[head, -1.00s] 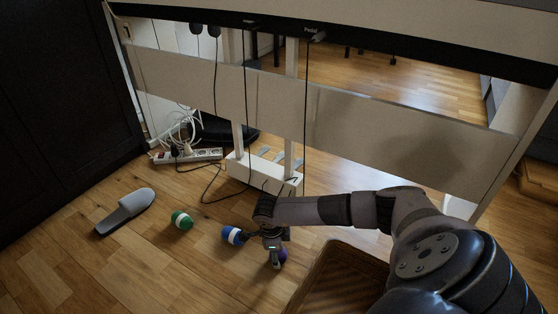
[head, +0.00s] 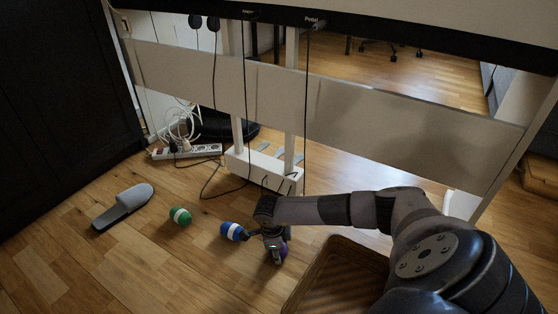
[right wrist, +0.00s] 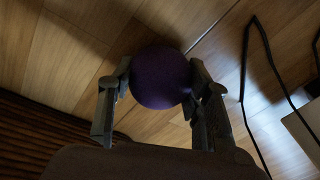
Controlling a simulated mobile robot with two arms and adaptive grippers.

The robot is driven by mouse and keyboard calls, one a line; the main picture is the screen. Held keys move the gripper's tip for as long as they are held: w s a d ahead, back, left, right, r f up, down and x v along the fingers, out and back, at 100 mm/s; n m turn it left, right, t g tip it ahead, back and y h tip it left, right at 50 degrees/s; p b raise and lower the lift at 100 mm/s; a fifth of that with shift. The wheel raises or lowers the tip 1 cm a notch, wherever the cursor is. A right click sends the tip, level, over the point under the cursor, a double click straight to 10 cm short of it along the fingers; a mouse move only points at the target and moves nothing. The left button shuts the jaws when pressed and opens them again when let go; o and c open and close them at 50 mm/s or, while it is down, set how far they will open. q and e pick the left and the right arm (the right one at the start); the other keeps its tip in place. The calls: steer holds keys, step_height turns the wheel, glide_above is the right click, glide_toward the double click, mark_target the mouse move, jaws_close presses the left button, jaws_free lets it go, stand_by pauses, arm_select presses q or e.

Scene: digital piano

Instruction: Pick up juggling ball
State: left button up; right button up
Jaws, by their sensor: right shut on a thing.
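A purple ball (right wrist: 160,77) sits between the two fingers of my right gripper (right wrist: 157,88) in the right wrist view, with both fingers against it. In the head view my right gripper (head: 274,246) points down near the floor and mostly hides the purple ball (head: 282,252). A blue and white ball (head: 233,231) lies on the floor just left of this gripper. A green and white ball (head: 180,216) lies farther left. My left gripper is in neither view.
A brown ribbed basket (head: 335,270) stands right of my right gripper. A grey slipper (head: 123,205) lies at the left. The piano's white pedal base (head: 262,171), a power strip (head: 187,152) and hanging cables are behind. Wooden floor at front left is clear.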

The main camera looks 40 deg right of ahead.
steer(key=c, duration=0.4)
